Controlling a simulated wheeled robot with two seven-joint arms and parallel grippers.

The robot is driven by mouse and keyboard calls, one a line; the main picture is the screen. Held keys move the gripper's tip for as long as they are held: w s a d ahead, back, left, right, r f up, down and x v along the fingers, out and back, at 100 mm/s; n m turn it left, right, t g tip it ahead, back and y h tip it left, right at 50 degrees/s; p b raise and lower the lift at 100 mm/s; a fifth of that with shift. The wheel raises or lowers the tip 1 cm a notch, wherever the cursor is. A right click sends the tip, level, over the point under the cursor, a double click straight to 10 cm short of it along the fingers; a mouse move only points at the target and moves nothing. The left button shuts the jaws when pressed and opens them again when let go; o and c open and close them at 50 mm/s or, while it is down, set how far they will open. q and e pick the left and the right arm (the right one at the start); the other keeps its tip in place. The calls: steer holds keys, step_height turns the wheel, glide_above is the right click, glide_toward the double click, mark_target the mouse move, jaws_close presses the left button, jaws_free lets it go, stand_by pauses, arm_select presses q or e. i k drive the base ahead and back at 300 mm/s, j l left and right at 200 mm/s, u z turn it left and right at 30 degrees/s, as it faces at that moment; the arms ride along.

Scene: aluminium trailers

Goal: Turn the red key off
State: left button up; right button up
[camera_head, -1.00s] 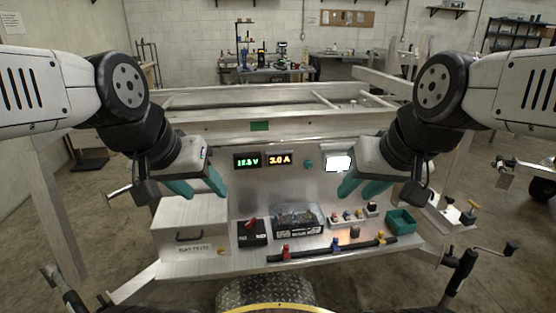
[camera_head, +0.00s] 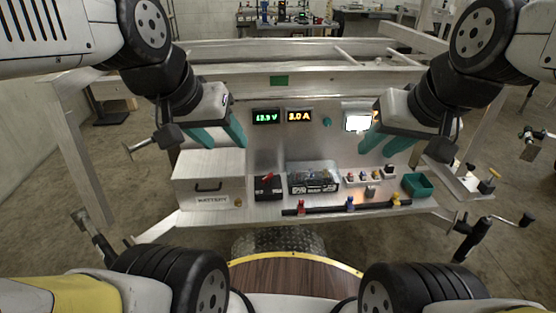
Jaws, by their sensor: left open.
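The red key (camera_head: 267,177) sits on top of a small black box (camera_head: 269,190) on the aluminium shelf, right of the battery case. Its exact angle is too small to tell. My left gripper (camera_head: 227,148) has teal fingers spread apart, empty, above the battery case, up and left of the key. My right gripper (camera_head: 376,154) also has its teal fingers apart and empty, in front of the lit white screen, well to the right of the key. Neither gripper touches the key.
The metal battery case (camera_head: 209,186) stands left of the key. A clear-lidded box (camera_head: 313,180), a row of small switches (camera_head: 370,177) and a teal bin (camera_head: 417,185) stand to the right. A black bar (camera_head: 325,210) with red, blue and yellow clamps runs along the front.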

mark_target(266, 180)
steer(key=i+u, duration=0.15)
steer(key=u, duration=0.3)
steer(key=i+u, duration=0.2)
steer(key=u, duration=0.2)
